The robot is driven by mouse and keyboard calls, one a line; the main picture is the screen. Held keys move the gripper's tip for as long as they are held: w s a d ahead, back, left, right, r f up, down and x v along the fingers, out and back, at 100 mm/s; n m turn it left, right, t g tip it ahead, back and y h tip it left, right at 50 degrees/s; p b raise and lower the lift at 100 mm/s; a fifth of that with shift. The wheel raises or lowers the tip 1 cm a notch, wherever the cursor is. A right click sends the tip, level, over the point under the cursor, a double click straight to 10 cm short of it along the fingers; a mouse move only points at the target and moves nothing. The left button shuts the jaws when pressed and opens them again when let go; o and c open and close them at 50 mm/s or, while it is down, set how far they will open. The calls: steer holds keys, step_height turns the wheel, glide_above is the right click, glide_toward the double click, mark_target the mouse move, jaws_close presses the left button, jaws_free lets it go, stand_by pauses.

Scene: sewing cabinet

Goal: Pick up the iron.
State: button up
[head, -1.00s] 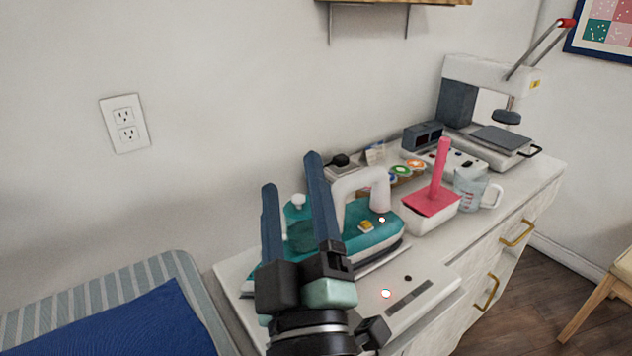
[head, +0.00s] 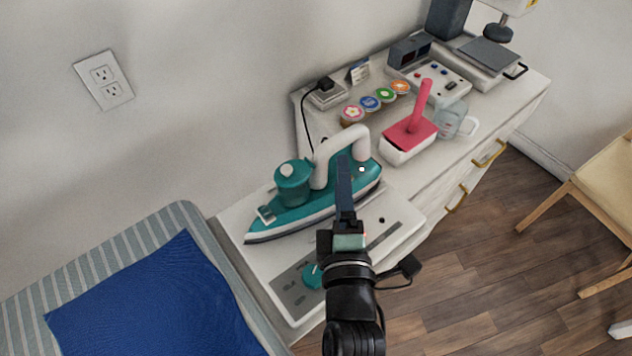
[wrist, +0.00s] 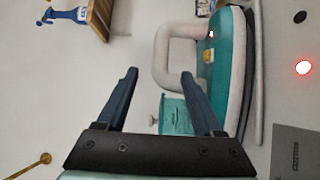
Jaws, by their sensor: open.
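The teal iron (head: 318,212) with a white handle (head: 333,147) rests on a white panel (head: 258,258) on the cabinet, its nose pointing lower left. My gripper (head: 344,162) is open, its fingers seen edge-on in front of the iron's right part in the head view. In the wrist view the fingers of my gripper (wrist: 158,76) are spread with nothing held. The iron (wrist: 229,75) lies to their right there. Its handle loop (wrist: 160,62) shows beyond and between the fingertips, and the right finger overlaps the teal tank (wrist: 174,117). Contact is not visible.
A white box with a pink lid and upright handle (head: 410,132) and a glass mug (head: 450,122) stand right of the iron. Several round coloured labels (head: 370,102) and a small black plug (head: 326,84) with a cord are behind.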

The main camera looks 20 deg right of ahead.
mark_target(337, 149)
steer(key=x, duration=0.3)
steer(key=shift+w+p, duration=0.2)
steer(key=shift+p, duration=0.15)
steer(key=p+x, duration=0.2)
steer(key=x, duration=0.2)
steer(key=shift+w+r+p, duration=0.1)
steer(key=shift+w+p, duration=0.1)
steer(key=shift+p, duration=0.1)
steer(key=shift+w+d, duration=0.1)
steer(key=shift+w, duration=0.35)
jaws_close()
stand_by(0.5)
steer(key=shift+r, duration=0.15)
